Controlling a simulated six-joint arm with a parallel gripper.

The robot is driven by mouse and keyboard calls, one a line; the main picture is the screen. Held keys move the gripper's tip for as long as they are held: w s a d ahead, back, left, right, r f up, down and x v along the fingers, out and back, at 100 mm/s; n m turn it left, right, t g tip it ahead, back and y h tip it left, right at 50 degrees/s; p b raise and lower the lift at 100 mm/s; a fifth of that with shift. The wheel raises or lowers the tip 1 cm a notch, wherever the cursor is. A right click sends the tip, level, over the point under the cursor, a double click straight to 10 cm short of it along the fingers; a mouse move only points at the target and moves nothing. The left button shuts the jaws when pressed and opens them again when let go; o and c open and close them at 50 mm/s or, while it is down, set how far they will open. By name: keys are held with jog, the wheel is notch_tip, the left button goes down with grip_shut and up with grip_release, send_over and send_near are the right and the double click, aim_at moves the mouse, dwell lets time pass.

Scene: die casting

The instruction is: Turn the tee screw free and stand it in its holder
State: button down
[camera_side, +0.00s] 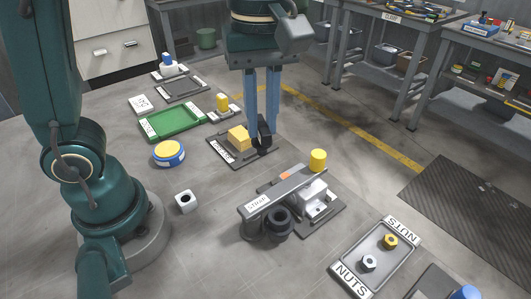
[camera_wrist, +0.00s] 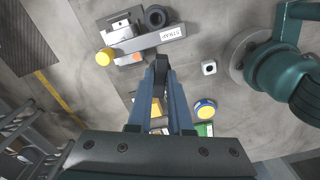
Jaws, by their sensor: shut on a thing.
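My gripper (camera_side: 262,128) is near the middle of the side view, its blue fingers pointing down. It is shut on a black piece (camera_side: 265,132), low over the dark plate (camera_side: 216,149) with a yellow block. The black piece also shows between the fingertips in the wrist view (camera_wrist: 161,64). I cannot tell whether it is the tee screw, or whether it touches the plate. The yellow block (camera_side: 239,138) is just left of the fingers. I cannot make out which fixture is the screw's holder.
A grey bar marked STRAP (camera_side: 285,190) lies across a fixture in front of my gripper, with a black ring (camera_side: 279,222) and yellow cylinder (camera_side: 318,160) beside it. A NUTS tray (camera_side: 352,281) is at front right. A green tray (camera_side: 172,122) and yellow-blue button (camera_side: 169,153) are left.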

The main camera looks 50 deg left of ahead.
jog(key=d+f+m, duration=0.1)
jog(key=d+m, duration=0.1)
jog(key=d, duration=0.3)
jog(key=shift+s+d+f, duration=0.35)
jog(key=shift+s+d, duration=0.05)
jog(key=shift+s, duration=0.05)
jog(key=shift+f, duration=2.9)
jog(key=shift+f, duration=1.65)
jog(key=c, duration=0.8)
grip_release()
jog(key=shift+o, duration=0.2)
jog(key=shift+r, duration=2.6)
